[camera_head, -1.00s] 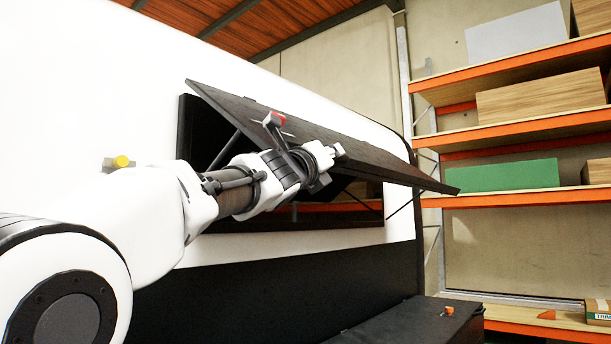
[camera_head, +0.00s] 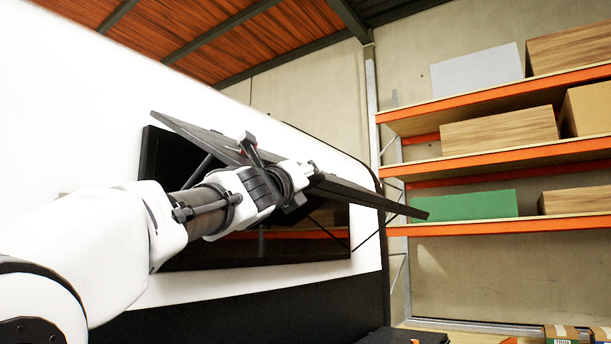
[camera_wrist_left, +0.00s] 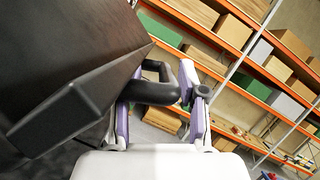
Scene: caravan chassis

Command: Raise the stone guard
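The stone guard (camera_head: 335,190) is a dark flat panel over the caravan's front window (camera_head: 300,248). It is tilted outward, its right end well clear of the wall. My left gripper (camera_head: 308,172) is at the guard, partly hidden by my arm. In the left wrist view the guard's dark edge (camera_wrist_left: 70,105) fills the left side. A black loop handle (camera_wrist_left: 150,92) lies across and between the purple-sided fingers of my left gripper (camera_wrist_left: 160,105). The fingers stand apart, and I cannot tell whether they clamp the handle. My right gripper is out of view.
Thin stays (camera_head: 372,228) run between guard and window frame. The white caravan wall (camera_head: 90,120) is close on the left. Orange-edged shelves (camera_head: 500,158) with boxes stand at the right. A dark box (camera_head: 415,336) sits low in front.

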